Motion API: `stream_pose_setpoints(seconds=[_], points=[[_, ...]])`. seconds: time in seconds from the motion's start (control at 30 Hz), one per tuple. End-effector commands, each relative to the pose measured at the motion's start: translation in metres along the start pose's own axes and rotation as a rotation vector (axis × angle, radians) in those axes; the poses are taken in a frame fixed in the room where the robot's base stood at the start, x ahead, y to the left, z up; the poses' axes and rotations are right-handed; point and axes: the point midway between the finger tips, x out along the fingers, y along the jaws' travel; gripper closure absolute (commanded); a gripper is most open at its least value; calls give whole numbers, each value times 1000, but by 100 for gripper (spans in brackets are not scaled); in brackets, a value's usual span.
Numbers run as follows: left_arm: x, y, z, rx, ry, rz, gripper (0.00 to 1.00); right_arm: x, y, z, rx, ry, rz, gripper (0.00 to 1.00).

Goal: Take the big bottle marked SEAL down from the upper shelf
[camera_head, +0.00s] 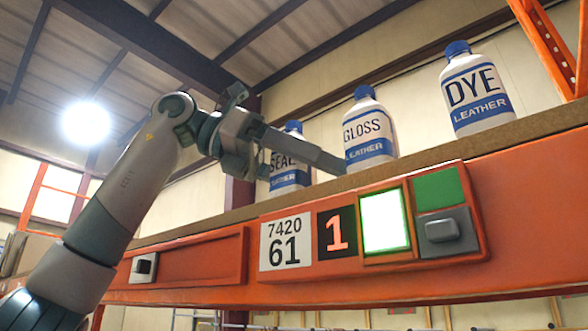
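The SEAL bottle (289,180), white with a blue cap and a blue band reading LEATHER, stands upright on the upper shelf (415,160), leftmost of three bottles. My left gripper (298,170) is up at the shelf from the left. One long grey finger crosses in front of this bottle and hides part of its upper body and label. The other finger is mostly foreshortened at the left; the two look spread apart. I cannot tell whether either finger touches the bottle. My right gripper is not in view.
The GLOSS bottle (368,132) stands just right of the SEAL bottle, close to the fingertip. The DYE bottle (475,92) stands farther right. Below them, the orange beam (530,220) carries a panel with the label 7420 61 (286,241) and a lit green-edged button (385,221).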

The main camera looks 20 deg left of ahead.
Motion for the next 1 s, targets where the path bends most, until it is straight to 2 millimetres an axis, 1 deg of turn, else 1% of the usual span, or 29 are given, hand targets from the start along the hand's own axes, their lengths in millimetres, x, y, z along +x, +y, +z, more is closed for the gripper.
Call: stream_pose_setpoints(seconds=[0.17, 0.2, 0.27, 0.3, 0.37, 0.4, 0.43, 0.77, 1.0], points=[[0, 0, 0, 0, 0, 0, 27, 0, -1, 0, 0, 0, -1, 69], [0, 0, 0, 0, 0, 0, 30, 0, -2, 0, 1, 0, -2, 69], [0, 0, 0, 0, 0, 0, 44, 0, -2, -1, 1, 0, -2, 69], [0, 0, 0, 0, 0, 0, 53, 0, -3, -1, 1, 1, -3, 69], [0, 0, 0, 0, 0, 0, 68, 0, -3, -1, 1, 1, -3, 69], [0, 0, 0, 0, 0, 0, 77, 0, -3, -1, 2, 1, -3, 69], [0, 0, 0, 0, 0, 0, 79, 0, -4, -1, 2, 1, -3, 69], [-1, 0, 1, 0, -1, 0, 79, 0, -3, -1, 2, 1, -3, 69], [-4, 0, 9, -1, -2, 0, 79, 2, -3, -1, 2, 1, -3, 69]])
